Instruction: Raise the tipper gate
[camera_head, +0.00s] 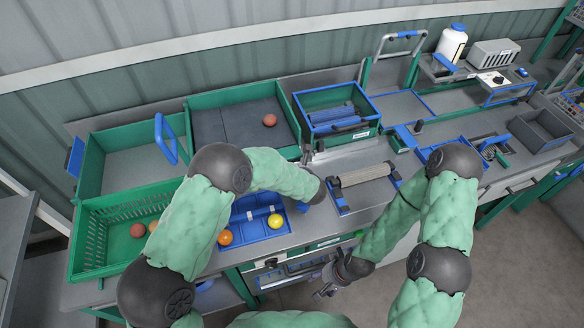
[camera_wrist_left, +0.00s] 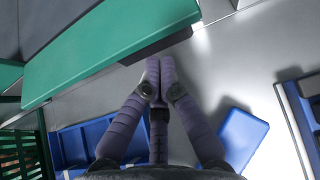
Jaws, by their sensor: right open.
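The tipper is likely the green-walled bay (camera_head: 232,95) at the back, with a grey bed and one red tomato (camera_head: 269,120) on it. Its front side is partly hidden by my left arm. In the left wrist view a long green panel (camera_wrist_left: 100,45), which looks like the gate, runs across the upper left. My left gripper (camera_wrist_left: 160,66) has its purple fingertips together at the panel's lower edge. I cannot tell whether they touch it, and nothing shows between them. In the head view these fingers are hidden. My right gripper (camera_head: 326,290) is open and empty, low before the bench front.
A blue tray (camera_head: 243,208) holds an orange tomato (camera_head: 225,237) and a yellow one (camera_head: 275,221). A green slatted crate (camera_head: 95,235) with tomatoes stands at left. A roller unit (camera_head: 366,174) and blue-rimmed green box (camera_head: 335,97) stand right of the tipper.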

